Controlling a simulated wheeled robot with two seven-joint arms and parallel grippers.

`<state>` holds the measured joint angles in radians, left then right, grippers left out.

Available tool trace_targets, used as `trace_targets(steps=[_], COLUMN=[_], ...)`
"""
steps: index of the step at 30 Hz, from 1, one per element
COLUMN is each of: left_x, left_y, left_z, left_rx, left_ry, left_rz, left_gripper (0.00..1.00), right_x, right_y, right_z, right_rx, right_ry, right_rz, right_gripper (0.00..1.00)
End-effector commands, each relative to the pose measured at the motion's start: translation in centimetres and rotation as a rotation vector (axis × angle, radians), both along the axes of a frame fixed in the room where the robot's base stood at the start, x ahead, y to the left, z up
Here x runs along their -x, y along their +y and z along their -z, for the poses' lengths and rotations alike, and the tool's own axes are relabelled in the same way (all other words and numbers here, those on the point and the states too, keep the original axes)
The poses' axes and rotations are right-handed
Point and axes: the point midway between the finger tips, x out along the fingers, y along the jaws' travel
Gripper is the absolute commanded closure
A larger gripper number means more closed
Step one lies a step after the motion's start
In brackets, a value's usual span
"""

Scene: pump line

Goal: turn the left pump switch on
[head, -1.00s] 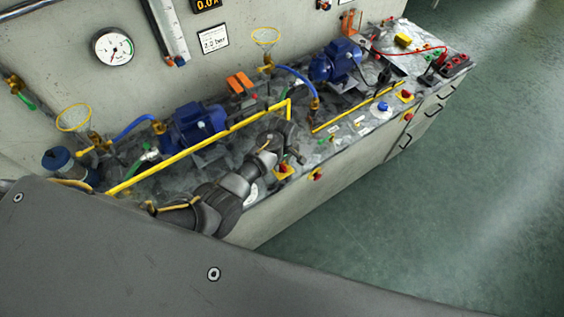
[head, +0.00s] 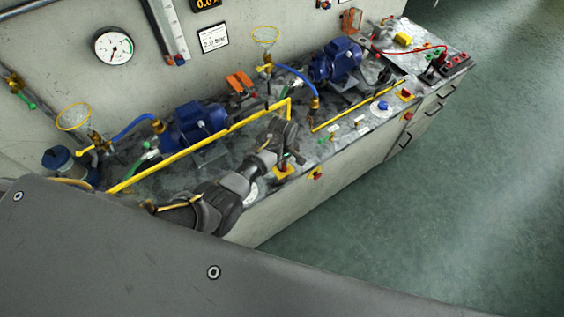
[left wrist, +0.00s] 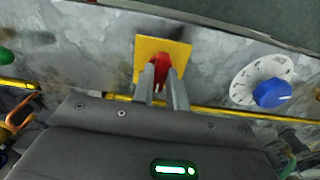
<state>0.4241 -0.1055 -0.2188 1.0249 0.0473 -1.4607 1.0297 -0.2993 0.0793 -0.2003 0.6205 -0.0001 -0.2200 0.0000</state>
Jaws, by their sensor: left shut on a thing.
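The left pump switch has a yellow square plate (head: 284,175) on the bench top near the front edge in the head view. In the left wrist view its yellow plate (left wrist: 178,50) carries a red handle (left wrist: 161,67). My left gripper (head: 290,162) is down at this switch, its arm reaching in from the left. In the left wrist view the two fingers (left wrist: 163,84) are shut on the red handle, one on each side. The fingers hide part of the handle, and its exact angle is hard to tell. My right gripper is in neither view.
A blue knob (left wrist: 271,94) on a white dial is beside the switch. A yellow rail (head: 225,133) runs between my arm and the left blue pump (head: 193,124). A red button (head: 316,174) is on the bench front. Another yellow-plated switch (head: 405,95) is farther right.

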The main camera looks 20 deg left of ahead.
Motion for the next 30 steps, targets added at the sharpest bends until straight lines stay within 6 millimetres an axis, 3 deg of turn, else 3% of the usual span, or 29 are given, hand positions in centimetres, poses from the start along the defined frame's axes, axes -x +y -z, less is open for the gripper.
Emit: trace_targets(steps=[8,30], left_x=[-0.02,-0.01], left_y=[0.06,0.04], left_z=[0.03,0.03], left_rx=[0.0,0.0], left_ry=[0.002,0.002], left_rz=[0.175,0.878], left_gripper=[1.0,1.0], right_x=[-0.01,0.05], right_y=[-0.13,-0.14], right_z=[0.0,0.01], right_rx=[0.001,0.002], right_ry=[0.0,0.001], right_rz=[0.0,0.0], right_gripper=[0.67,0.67])
